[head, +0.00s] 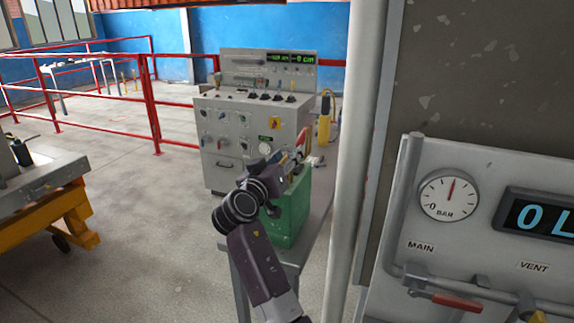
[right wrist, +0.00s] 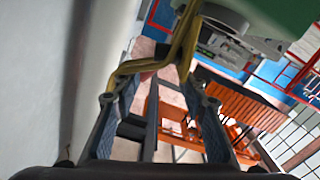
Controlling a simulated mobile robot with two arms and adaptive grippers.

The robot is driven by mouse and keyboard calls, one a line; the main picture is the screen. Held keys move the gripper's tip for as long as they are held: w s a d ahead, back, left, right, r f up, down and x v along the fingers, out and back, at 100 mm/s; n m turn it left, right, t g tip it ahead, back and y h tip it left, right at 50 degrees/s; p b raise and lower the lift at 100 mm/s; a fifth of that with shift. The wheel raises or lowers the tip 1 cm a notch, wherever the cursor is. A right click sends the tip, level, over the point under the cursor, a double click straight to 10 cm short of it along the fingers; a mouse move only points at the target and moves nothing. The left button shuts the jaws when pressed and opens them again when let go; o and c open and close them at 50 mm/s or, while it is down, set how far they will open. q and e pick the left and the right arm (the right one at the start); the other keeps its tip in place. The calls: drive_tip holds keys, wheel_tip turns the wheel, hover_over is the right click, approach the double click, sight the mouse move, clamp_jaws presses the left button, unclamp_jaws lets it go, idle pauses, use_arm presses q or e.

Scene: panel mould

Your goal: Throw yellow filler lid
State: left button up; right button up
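My right gripper (head: 292,164) is at the top of a green container (head: 292,205) in the head view. In the right wrist view its two fingers (right wrist: 160,88) are spread apart. A yellow bent bar (right wrist: 182,50), which looks like the handle of the yellow filler lid, crosses just beyond and between the fingertips. I cannot tell whether the fingers touch it. The green container's edge shows at the top of the right wrist view (right wrist: 285,15). In the head view my arm hides most of the lid area. My left gripper is not in view.
A grey console (head: 260,125) stands behind the container. A yellow-framed cart (head: 45,215) is at left. Open floor lies between.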

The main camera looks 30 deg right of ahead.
wheel_tip(320, 180, up, 7)
drive_tip(key=shift+d+r, duration=0.15)
